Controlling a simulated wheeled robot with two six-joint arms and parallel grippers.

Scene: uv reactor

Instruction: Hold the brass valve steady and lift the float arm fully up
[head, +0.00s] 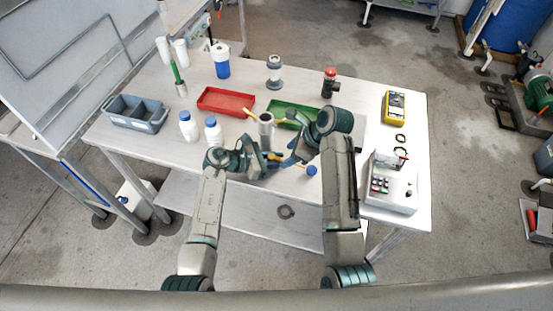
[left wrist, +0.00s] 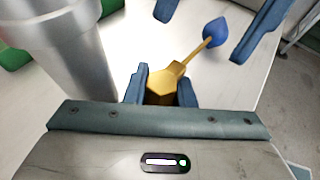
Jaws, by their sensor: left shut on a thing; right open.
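The brass valve (left wrist: 165,86) is a gold hexagonal body with a thin float arm (left wrist: 195,52) ending in a blue float (left wrist: 216,33). My left gripper (left wrist: 163,90) is shut on the valve body, a blue finger on each side. My right gripper (left wrist: 211,20) is open, its two blue fingers apart on either side of the float, with no contact visible. The valve body is largely hidden there by my left gripper (head: 272,159).
A grey metal cylinder (left wrist: 70,50) stands close left of my left gripper. Behind are a red tray (head: 226,101) and a green tray (head: 290,114). White bottles (head: 188,127) stand at left. A control box (head: 390,188) and yellow meter (head: 395,107) are at right.

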